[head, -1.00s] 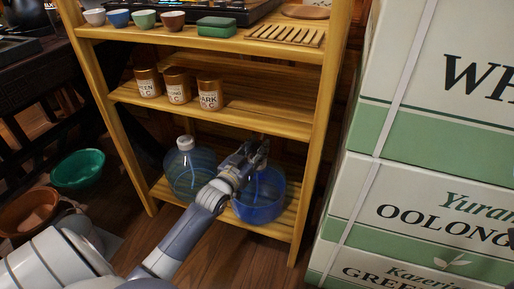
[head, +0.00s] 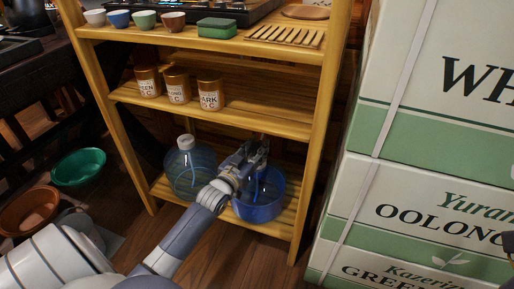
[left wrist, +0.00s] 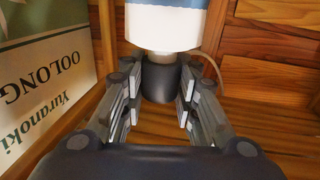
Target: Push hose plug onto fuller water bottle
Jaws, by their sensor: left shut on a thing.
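Two water bottles stand on the bottom shelf. The left bottle (head: 186,175) is clear bluish with a white cap. The right bottle (head: 262,208) is deeper blue, its upper part largely hidden behind my left gripper (head: 257,152). In the left wrist view, my left gripper (left wrist: 158,92) is shut on the hose plug (left wrist: 158,84), a dark grey cylinder. A white cylindrical part (left wrist: 163,28) with blue beyond it lines up with the plug; I cannot tell whether they are pressed together. A pale hose (left wrist: 212,65) curves beside it. My right gripper is not in view.
The wooden shelf (head: 215,124) above holds labelled tins (head: 210,95). A shelf post (head: 312,160) rises just right of the right bottle. Large tea boxes (head: 400,190) stand on the right. A green bowl (head: 78,168) lies at the left.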

